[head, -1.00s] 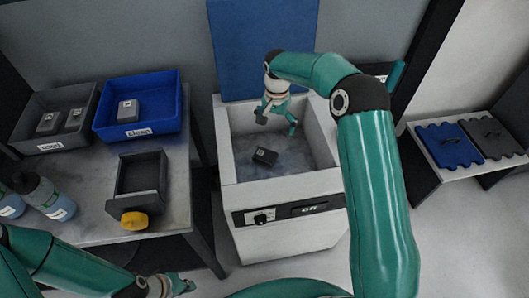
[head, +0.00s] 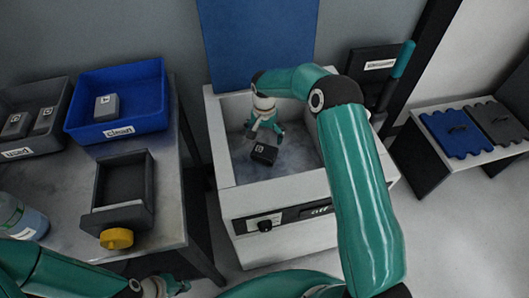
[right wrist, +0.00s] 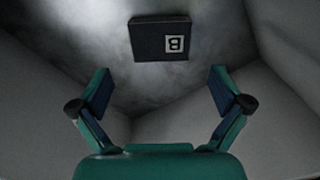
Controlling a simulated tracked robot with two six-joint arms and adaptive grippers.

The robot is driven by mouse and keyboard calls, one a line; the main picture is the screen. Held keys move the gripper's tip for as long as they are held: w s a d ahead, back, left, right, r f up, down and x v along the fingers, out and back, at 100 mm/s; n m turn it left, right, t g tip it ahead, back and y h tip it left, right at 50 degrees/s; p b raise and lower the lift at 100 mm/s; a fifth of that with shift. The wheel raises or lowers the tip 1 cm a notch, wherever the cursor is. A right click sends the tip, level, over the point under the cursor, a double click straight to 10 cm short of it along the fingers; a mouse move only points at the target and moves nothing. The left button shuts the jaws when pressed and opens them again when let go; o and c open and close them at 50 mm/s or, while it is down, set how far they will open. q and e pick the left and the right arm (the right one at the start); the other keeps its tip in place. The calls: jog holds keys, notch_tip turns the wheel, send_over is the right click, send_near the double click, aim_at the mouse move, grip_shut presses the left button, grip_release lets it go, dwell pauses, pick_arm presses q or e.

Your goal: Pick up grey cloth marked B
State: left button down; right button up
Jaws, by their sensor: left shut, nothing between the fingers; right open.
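The dark grey cloth marked B (head: 263,155) is a folded block lying on the floor of the white tub (head: 228,180). Its white label faces up, and in the right wrist view the cloth (right wrist: 150,40) shows its B upside down. My right gripper (head: 267,130) is inside the tub, just behind and above the cloth in the head view. In the right wrist view my right gripper (right wrist: 161,82) is open and empty, with the cloth beyond its fingertips. My left gripper (head: 172,286) is shut and empty, low at the bottom edge.
The tub's walls surround my right gripper; its front panel (head: 290,220) reads "off". On the left table stand a blue "clean" bin (head: 140,128), a grey "used" bin (head: 28,152), each holding grey blocks, and a dark tray (head: 147,185) with a yellow knob. Blue and grey mats lie far right.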

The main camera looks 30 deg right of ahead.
aim_at(264, 150)
jog(key=shift+w+f+p, duration=0.1)
jog(key=shift+f+p, duration=0.3)
jog(key=shift+f, duration=4)
jog(key=c, duration=0.7)
